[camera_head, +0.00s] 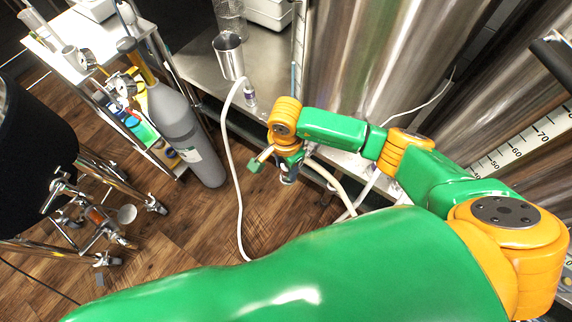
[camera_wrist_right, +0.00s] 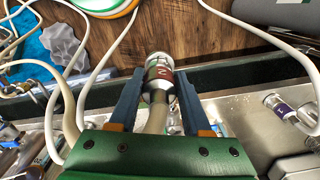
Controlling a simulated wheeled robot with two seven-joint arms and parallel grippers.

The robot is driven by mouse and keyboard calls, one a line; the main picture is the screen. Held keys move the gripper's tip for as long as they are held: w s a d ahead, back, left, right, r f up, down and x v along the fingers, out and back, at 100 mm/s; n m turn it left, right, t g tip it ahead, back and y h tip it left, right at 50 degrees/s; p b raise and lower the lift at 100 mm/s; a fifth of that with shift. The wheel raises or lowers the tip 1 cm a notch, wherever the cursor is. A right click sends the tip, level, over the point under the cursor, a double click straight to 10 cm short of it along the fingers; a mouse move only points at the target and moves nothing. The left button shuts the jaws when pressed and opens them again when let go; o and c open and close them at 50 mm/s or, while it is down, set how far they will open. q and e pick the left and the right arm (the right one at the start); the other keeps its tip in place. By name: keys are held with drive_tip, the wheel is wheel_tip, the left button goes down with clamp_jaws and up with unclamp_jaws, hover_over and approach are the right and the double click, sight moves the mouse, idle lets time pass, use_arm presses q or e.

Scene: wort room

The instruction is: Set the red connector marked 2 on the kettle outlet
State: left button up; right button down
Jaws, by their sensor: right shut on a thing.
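The red connector marked 2 (camera_wrist_right: 160,75) is a clear and metal hose fitting with a dark red band and a pale mark. My right gripper (camera_wrist_right: 160,84) has one finger on each side of it and is shut on it; a pale hose runs back from it. In the head view my right gripper (camera_head: 288,172) hangs over the floor in front of the steel bench; the connector there is too small to read. At the left, a dark vessel (camera_head: 30,140) stands on metal legs, with valve pipework (camera_head: 105,222) low beside it; I cannot tell which opening is the outlet. My left gripper is out of view.
A grey gas cylinder (camera_head: 185,135) stands by a white shelf cart (camera_head: 75,55). A steel cup (camera_head: 229,55) and a purple-marked hose fitting (camera_head: 250,97) are on the bench. Loose pale hose (camera_head: 230,165) loops to the floor. Large steel tanks (camera_head: 385,60) fill the right. Floor between cylinder and gripper is mostly clear.

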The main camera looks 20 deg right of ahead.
drive_tip(key=shift+f+b, duration=0.65)
drive_tip(key=shift+f, duration=0.1)
drive_tip(key=shift+c, duration=1.4)
unclamp_jaws()
